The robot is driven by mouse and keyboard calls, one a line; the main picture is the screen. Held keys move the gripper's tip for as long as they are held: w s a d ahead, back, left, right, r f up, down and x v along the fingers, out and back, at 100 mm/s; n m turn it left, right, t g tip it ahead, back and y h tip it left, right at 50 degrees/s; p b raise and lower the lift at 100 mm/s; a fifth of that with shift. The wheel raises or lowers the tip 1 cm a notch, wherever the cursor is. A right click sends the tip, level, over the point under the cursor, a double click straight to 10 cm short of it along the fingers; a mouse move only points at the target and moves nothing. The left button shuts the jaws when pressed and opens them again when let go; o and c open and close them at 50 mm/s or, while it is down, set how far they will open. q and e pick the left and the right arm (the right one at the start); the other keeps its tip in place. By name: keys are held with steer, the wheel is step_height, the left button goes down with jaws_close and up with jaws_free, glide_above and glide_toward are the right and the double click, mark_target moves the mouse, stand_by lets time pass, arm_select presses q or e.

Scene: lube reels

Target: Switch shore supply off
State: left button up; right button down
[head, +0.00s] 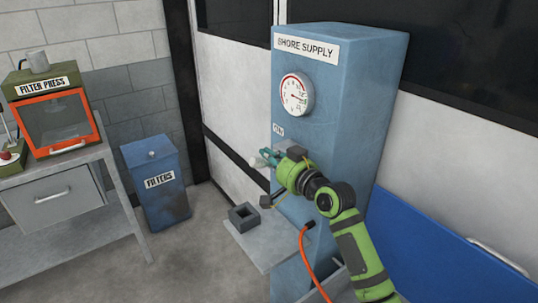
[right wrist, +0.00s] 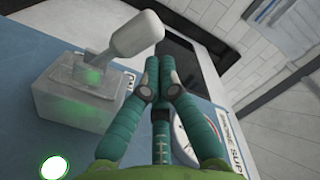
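The blue shore supply cabinet (head: 340,110) stands against the wall, with a round gauge (head: 297,95) under its name plate. In the right wrist view, a grey switch box (right wrist: 75,105) with a green glow sits on the blue face. Its lever has a pale grip (right wrist: 137,35) that sticks out from the box. My right gripper (head: 267,157) is at the cabinet's front, by the switch. In the right wrist view its teal fingers (right wrist: 159,68) are together with nothing visible between them, beside the grip and apart from it in the picture. My left gripper is not in view.
A small ledge (head: 262,245) with a square grey socket (head: 243,217) juts out below the switch. An orange hose (head: 313,262) hangs there. A blue filters bin (head: 157,185) and a filter press (head: 52,110) on a bench stand left. Floor between is clear.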

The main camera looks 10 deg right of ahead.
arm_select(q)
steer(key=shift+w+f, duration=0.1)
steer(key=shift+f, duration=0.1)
arm_select(e)
steer(key=shift+s+a+f+n, duration=0.25)
steer(key=shift+a+n, duration=0.15)
steer(key=shift+n, duration=0.3)
